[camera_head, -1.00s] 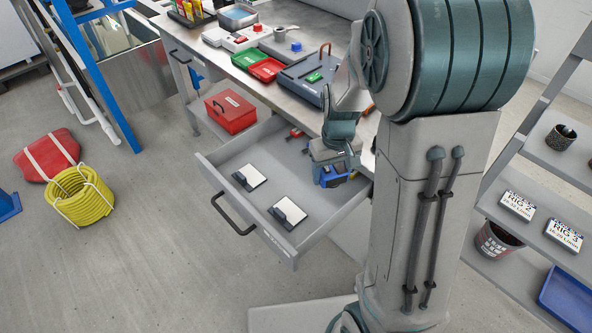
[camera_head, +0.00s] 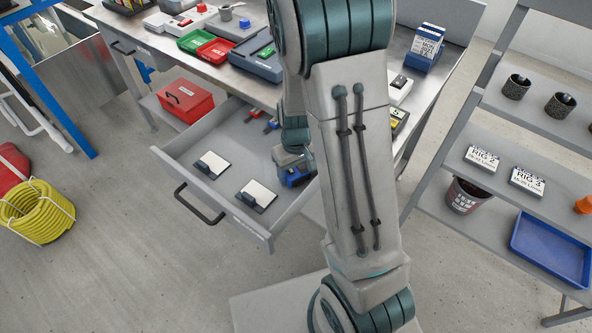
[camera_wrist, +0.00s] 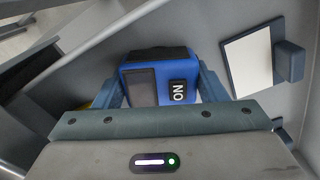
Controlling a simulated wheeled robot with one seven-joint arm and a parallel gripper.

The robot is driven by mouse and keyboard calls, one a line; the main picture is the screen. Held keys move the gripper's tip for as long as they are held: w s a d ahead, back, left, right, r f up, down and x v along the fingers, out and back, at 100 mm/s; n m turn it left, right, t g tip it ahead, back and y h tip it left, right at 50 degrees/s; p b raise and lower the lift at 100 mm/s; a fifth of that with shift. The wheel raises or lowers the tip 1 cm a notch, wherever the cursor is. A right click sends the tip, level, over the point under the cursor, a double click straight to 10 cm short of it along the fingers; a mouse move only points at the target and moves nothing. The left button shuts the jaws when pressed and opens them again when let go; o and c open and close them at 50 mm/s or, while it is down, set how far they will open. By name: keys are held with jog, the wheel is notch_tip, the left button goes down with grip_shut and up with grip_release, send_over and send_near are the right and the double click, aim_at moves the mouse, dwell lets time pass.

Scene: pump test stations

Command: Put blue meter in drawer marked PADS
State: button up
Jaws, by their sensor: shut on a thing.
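The blue meter (camera_head: 297,177) is in my gripper (camera_head: 290,158), at the right side of the open grey drawer (camera_head: 268,237). In the wrist view the meter (camera_wrist: 160,75) is a blue block with a dark top, a grey panel and a black and white label. My gripper's fingers (camera_wrist: 163,88) are shut on its two sides. The meter is low over or at the drawer floor; I cannot tell if it touches. The drawer front carries a small label, too small to read. My arm hides part of the drawer's back right.
Two white pads with dark grips (camera_head: 212,165) (camera_head: 256,196) lie in the drawer's front left. Red-handled tools (camera_head: 256,114) lie at its back. A red box (camera_head: 185,101) stands left of the drawer. The bench (camera_head: 150,45) is above; a shelf rack (camera_head: 490,120) stands right.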

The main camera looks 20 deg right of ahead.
aim_at(296, 169)
jog(key=shift+f, duration=0.15)
jog(key=o, duration=1.3)
jog(key=shift+c, duration=0.2)
notch_tip(296, 169, up, 12)
jog(key=f+p, duration=0.1)
jog(key=p, duration=0.1)
jog(key=s+r+m+t, duration=0.2)
jog(key=s+r, duration=0.8)
jog(key=s, duration=0.3)
jog(key=shift+s+a+r+m, duration=0.2)
jog(key=shift+s+a+m, duration=0.1)
jog(key=shift+s+a, duration=0.1)
